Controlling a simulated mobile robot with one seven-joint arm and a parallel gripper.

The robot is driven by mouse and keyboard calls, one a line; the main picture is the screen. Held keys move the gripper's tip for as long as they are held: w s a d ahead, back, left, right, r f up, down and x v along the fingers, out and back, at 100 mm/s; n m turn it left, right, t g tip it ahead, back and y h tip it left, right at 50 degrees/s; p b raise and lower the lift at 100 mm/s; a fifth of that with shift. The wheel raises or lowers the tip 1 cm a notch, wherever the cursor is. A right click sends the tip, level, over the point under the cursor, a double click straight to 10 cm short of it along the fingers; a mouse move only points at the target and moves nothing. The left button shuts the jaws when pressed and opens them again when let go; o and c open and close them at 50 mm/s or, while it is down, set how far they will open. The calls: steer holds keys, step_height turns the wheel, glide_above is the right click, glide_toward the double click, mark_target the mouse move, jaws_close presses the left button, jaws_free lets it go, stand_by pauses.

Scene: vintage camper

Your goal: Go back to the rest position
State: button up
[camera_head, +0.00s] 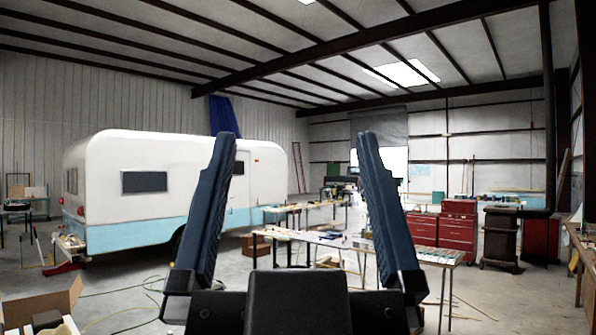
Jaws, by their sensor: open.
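My gripper (296,152) is in the lower middle of the head view. Its two dark blue-black fingers point up and stand wide apart, with nothing between them. Its black body fills the bottom centre and hides part of the floor and of the worktable behind. It touches nothing that I can see.
A white and light-blue camper (145,210) stands at the left. A long worktable (435,257) with tools is behind my gripper. Red tool cabinets (458,232) and a dark stove (499,238) stand at the right. An open cardboard box (45,300) is at the lower left, with hoses on the floor.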

steer(key=shift+w, duration=0.1)
step_height(320, 180, down, 16)
steer(key=b, duration=1.5)
steer(key=shift+d+r, duration=0.15)
steer(key=shift+d, duration=0.1)
